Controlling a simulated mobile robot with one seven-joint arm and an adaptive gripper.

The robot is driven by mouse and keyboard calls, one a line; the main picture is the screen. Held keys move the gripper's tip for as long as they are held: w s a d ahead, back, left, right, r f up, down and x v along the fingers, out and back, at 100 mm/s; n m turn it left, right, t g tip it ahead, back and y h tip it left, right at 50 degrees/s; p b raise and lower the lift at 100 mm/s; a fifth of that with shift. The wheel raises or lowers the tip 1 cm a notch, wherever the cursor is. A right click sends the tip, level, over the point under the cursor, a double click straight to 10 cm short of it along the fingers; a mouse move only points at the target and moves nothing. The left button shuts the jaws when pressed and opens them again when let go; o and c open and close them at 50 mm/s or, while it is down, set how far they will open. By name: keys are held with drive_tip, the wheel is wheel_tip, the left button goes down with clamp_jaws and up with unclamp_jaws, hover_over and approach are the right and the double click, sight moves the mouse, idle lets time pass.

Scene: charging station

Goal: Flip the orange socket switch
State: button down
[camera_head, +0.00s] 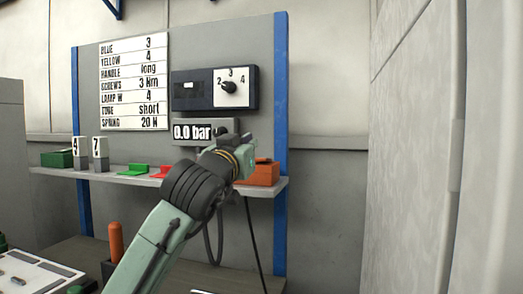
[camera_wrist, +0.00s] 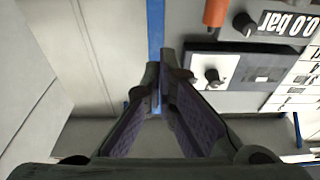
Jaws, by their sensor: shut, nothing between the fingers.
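The orange socket box (camera_head: 264,175) stands at the right end of the grey shelf in the head view, partly behind my gripper. An orange part, apparently this box, shows at the top edge of the wrist view (camera_wrist: 214,12). A small reddish patch lies on its top; I cannot make out the switch or its position. My gripper (camera_head: 248,160) is just left of and in front of the box in the head view. Its fingertips (camera_wrist: 161,85) are together and hold nothing. I cannot tell whether they touch anything.
Above the shelf are a "0.0 bar" display (camera_head: 192,132), a dark panel with a rotary knob (camera_head: 229,87) and a white label board (camera_head: 134,80). Green and red parts (camera_head: 138,170) lie on the shelf. A blue post (camera_head: 281,60) stands at the right; a cable hangs below.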

wheel_tip(320, 180, up, 2)
drive_tip(key=r+p, duration=0.1)
drive_tip(key=p, duration=0.3)
hover_over(262, 160)
drive_tip(key=s, duration=0.2)
drive_tip(key=f, duration=0.5)
drive_tip(key=shift+s+a, duration=0.1)
drive_tip(key=shift+s, duration=0.1)
